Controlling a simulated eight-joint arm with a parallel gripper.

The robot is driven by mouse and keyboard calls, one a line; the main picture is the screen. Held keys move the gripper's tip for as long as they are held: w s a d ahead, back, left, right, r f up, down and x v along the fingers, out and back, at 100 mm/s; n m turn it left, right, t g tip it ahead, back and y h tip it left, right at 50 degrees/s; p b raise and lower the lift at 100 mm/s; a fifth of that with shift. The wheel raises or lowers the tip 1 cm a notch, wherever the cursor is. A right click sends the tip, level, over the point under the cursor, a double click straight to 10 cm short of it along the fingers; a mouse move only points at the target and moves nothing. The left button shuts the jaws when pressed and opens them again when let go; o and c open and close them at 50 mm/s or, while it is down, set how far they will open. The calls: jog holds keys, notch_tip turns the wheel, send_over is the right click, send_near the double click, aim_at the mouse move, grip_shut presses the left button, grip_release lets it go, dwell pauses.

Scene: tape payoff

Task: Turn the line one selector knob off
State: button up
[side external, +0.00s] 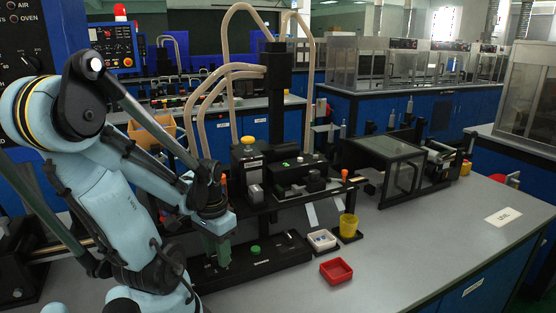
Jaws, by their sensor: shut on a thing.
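A low black control box (283,259) lies along the front of the bench. A round green knob (255,249) sits on its top, clear of my gripper. My gripper (219,255) points down over the left part of the box. Its jaws are shut on a green knob (223,251) there, largely hidden by the fingers. The line one label and the knob's pointer direction cannot be read.
A red tray (336,271), a white tray (321,240) and a yellow cup (348,225) stand right of the box. Black machinery (300,175) with an orange-topped post rises behind it. A glass-covered unit (400,170) is farther right. The grey bench front right is mostly clear.

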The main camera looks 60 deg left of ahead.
dwell(0.3)
jog(key=o, duration=1)
jog(key=shift+o, duration=0.2)
jog(key=shift+r, duration=0.1)
notch_tip(320, 180, up, 12)
dwell(0.5)
jog(key=w+d+f+m+t, duration=0.2)
jog(key=w+d+m+t, duration=0.3)
jog(key=w+d, duration=1)
jog(key=shift+w+f+t, duration=0.2)
jog(key=shift+w+t, duration=0.5)
jog(key=shift+t, duration=0.4)
